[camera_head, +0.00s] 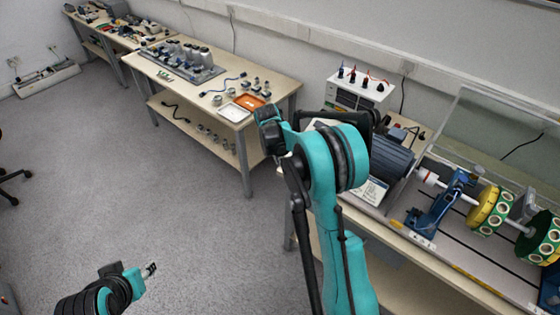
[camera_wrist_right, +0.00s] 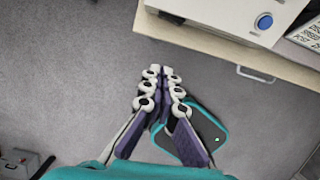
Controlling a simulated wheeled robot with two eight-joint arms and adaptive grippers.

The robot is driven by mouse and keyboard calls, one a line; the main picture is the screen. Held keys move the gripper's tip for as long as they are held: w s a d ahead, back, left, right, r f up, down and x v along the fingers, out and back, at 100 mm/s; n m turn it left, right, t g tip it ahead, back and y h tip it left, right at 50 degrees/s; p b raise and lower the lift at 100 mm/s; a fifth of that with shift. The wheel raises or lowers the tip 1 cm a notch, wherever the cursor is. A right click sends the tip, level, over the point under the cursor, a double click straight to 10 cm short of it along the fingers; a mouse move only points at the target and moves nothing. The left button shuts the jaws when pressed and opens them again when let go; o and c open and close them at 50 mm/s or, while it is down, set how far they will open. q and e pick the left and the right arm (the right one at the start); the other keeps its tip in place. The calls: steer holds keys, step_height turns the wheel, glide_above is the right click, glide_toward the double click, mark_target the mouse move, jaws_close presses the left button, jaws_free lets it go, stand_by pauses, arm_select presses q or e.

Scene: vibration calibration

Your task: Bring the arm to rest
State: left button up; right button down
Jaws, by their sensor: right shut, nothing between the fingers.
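My right gripper (camera_wrist_right: 160,76) fills the lower middle of the wrist view. Its dark fingers with pale knuckles are drawn together at the tips, with nothing between them. Only grey floor lies behind the tips. A teal and black arm of mine rises through the middle of the head view, in front of the right bench.
The right bench (camera_head: 485,292) bears a rig with a blue motor (camera_head: 384,165), a yellow disc (camera_head: 484,210) and a green disc (camera_head: 541,238). A white power unit (camera_head: 350,92) stands behind. A second bench (camera_head: 275,88) holds small parts and an orange tray (camera_head: 249,101).

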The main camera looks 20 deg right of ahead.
steer(key=s+a+r+m+t+b, duration=0.25)
steer(key=s+a+r+m, duration=0.45)
steer(key=s+r+m, duration=0.5)
arm_select(q)
step_height(320, 180, down, 4)
steer(key=shift+f+b, duration=0.1)
steer(key=shift+b, duration=0.7)
steer(key=shift+c, duration=0.3)
arm_select(e)
steer(key=s+a+f+m+t+y, duration=0.1)
steer(key=s+a+m, duration=0.1)
steer(key=s+m, duration=0.4)
steer(key=s+a+f+m+t+y, duration=0.1)
steer(key=s+m, duration=0.4)
steer(key=s, duration=0.6)
steer(key=shift+s+a+f+m+t, duration=0.3)
steer(key=shift+a+t, duration=0.35)
steer(key=shift+a, duration=0.6)
arm_select(q)
steer(key=shift+c, duration=0.4)
arm_select(e)
steer(key=shift+w, duration=0.1)
arm_select(q)
steer(key=shift+d, duration=0.1)
arm_select(e)
steer(key=shift+d, duration=0.1)
